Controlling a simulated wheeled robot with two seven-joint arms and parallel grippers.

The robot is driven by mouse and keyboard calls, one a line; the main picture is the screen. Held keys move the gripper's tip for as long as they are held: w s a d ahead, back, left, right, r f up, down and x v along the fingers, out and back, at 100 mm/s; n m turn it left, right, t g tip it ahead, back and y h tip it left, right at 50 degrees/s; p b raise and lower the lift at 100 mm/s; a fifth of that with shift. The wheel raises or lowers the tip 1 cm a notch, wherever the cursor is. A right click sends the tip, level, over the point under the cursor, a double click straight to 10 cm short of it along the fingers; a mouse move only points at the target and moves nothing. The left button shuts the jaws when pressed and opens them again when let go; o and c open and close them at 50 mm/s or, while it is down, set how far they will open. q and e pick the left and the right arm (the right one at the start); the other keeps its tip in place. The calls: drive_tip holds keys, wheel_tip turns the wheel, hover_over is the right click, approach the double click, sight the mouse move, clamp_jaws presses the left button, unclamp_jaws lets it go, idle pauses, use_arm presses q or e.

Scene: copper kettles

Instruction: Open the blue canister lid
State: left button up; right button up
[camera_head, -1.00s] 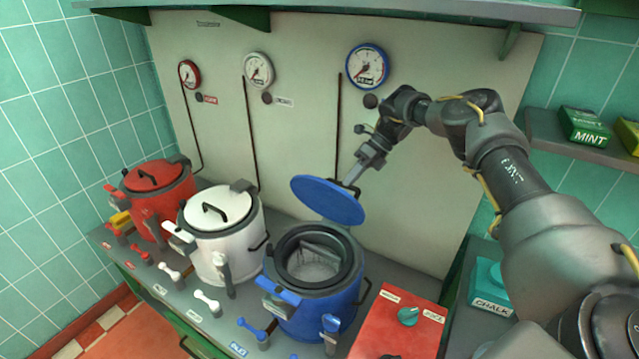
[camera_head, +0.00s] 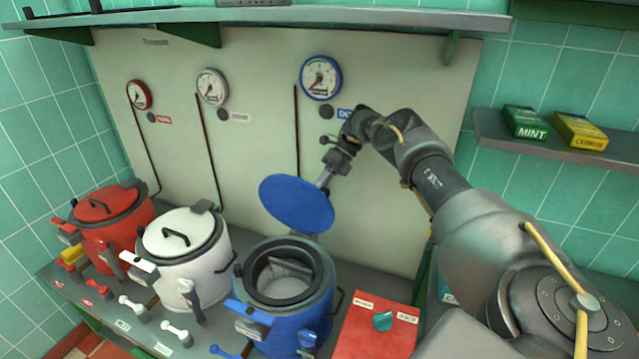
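The blue canister (camera_head: 312,318) stands on the bench with its dark-rimmed mouth uncovered and a pale inside showing. Its round blue lid (camera_head: 297,204) is tilted up above the back of the mouth. My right gripper (camera_head: 325,178) is at the lid's upper right edge, coming from the right. Its fingertips are small and partly hidden by the lid, so I cannot tell whether they grip it or only touch it. My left gripper is not in view.
A white canister (camera_head: 170,270) and a red canister (camera_head: 118,238), both lidded, stand to the left. A red box with a green knob (camera_head: 382,321) is at the right. Gauges line the panel (camera_head: 400,90) behind. A shelf (camera_head: 550,152) holds boxes at the right.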

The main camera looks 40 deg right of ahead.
drive_tip(key=shift+o, duration=1.1)
drive_tip(key=shift+d+f, duration=0.15)
drive_tip(key=shift+f, duration=0.4)
drive_tip(key=shift+o, duration=0.7)
drive_tip(key=shift+w+d+f, duration=0.15)
drive_tip(key=shift+w+d, duration=0.1)
drive_tip(key=shift+d, duration=0.05)
drive_tip(key=s+a+r, duration=0.1)
drive_tip(key=r, duration=0.2)
drive_tip(key=s+a+r+b, duration=0.1)
drive_tip(key=s+r, duration=0.1)
drive_tip(key=r, duration=0.1)
drive_tip(key=s+a+r, duration=0.1)
drive_tip(key=r, duration=0.2)
drive_tip(key=shift+s+a+r+b, duration=0.2)
drive_tip(key=shift+a+r+b, duration=0.1)
drive_tip(key=shift+r+b, duration=0.1)
drive_tip(key=s+a+r+b, duration=0.3)
drive_tip(key=s+a, duration=0.2)
drive_tip(key=s, duration=0.1)
drive_tip(key=shift+s+a+r, duration=0.25)
drive_tip(key=shift+r, duration=0.05)
